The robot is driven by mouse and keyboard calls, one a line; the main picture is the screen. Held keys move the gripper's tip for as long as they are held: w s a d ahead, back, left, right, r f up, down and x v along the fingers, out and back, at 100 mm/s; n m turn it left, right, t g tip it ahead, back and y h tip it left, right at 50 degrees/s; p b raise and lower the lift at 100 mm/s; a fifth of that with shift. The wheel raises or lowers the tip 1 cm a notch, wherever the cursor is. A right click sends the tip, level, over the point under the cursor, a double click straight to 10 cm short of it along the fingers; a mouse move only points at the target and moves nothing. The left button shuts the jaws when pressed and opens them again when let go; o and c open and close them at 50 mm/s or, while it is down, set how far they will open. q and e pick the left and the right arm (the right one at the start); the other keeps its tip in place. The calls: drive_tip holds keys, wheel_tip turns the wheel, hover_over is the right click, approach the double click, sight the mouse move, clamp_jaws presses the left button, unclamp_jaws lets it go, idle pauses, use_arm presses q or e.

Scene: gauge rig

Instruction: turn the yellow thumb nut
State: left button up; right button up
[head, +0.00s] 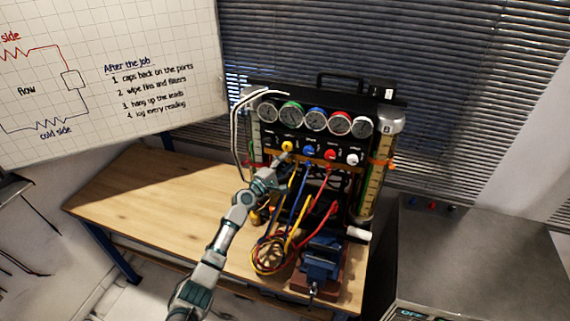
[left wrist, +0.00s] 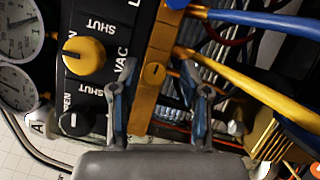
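In the left wrist view, the yellow thumb nut (left wrist: 84,56) sits on a black panel between "OPEN" and "SHUT" marks. My left gripper (head: 282,162) is just below it in the head view. In the left wrist view, my left gripper (left wrist: 158,68) has its two fingers spread, with a brass-coloured strip (left wrist: 150,102) showing between them. The nut lies left of both fingers, apart from them. My right gripper is out of view.
Blue (head: 308,150), red (head: 330,155) and white (head: 352,159) knobs stand to the right. Yellow, blue and red hoses hang below and coil (head: 268,258) on the wooden bench (head: 150,200). A blue vise (head: 321,258) stands at the front. The bench's left side is clear.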

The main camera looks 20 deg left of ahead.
use_arm(q)
drive_tip(key=shift+a, duration=0.1)
drive_tip(key=v, duration=1.2)
drive_tip(key=shift+f, duration=0.1)
drive_tip(key=s+d+r+m+y+b, duration=0.25)
drive_tip(key=s+d+m+y, duration=0.25)
drive_tip(key=s+m+y, duration=0.25)
drive_tip(key=shift+m+t, duration=0.3)
drive_tip(key=shift+m, duration=0.05)
drive_tip(key=w, duration=1.7)
drive_tip(key=shift+w+d+f+p, duration=0.3)
drive_tip(key=shift+w+d+p, duration=0.05)
drive_tip(key=shift+w+p, duration=0.05)
drive_tip(key=shift+w+a, duration=0.1)
